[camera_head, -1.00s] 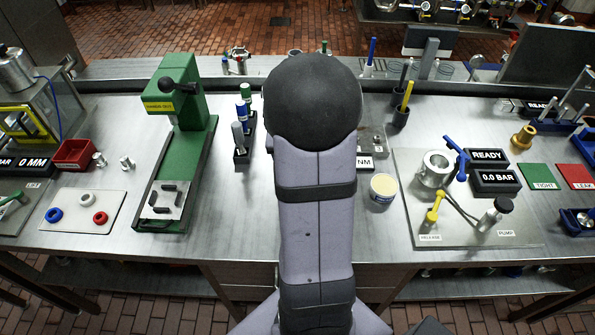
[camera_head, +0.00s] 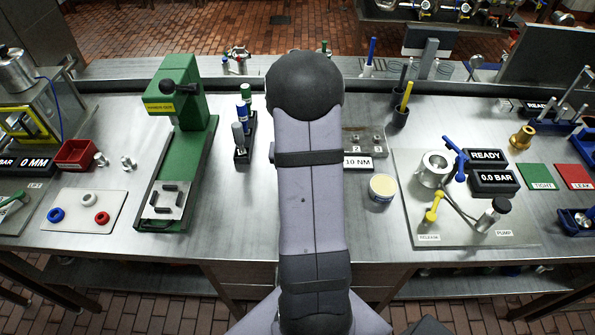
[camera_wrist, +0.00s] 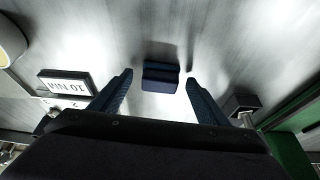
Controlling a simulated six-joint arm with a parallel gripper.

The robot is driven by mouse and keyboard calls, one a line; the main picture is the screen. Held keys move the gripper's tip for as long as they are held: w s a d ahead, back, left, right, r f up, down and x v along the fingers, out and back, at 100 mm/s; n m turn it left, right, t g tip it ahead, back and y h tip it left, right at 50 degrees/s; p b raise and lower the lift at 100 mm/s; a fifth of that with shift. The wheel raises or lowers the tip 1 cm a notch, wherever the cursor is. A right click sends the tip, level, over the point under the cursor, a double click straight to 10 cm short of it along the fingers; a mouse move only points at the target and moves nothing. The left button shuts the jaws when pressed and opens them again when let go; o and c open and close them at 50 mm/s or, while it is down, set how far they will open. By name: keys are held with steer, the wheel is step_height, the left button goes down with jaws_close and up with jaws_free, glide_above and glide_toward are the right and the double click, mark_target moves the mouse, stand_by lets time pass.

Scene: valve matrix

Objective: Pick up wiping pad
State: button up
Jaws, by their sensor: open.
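The wiping pad looks to be the small dark blue block (camera_wrist: 160,76) on the steel bench in the wrist view. It lies ahead of and between the two fingers of my gripper (camera_wrist: 158,88), apart from both. My gripper is open and empty, its fingers spread wider than the block. In the head view my arm hides both the gripper and the block.
A "10 NM" display (camera_wrist: 67,83) stands left of the fingers in the wrist view. A green press (camera_head: 178,150) with a marker holder (camera_head: 242,155) beside it stands left of my arm in the head view. A cream-topped tub (camera_head: 382,188) is on the right.

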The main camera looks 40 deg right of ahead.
steer(key=shift+f, duration=0.1)
steer(key=c, duration=1.1)
steer(key=shift+c, duration=0.2)
step_height(320, 180, up, 10)
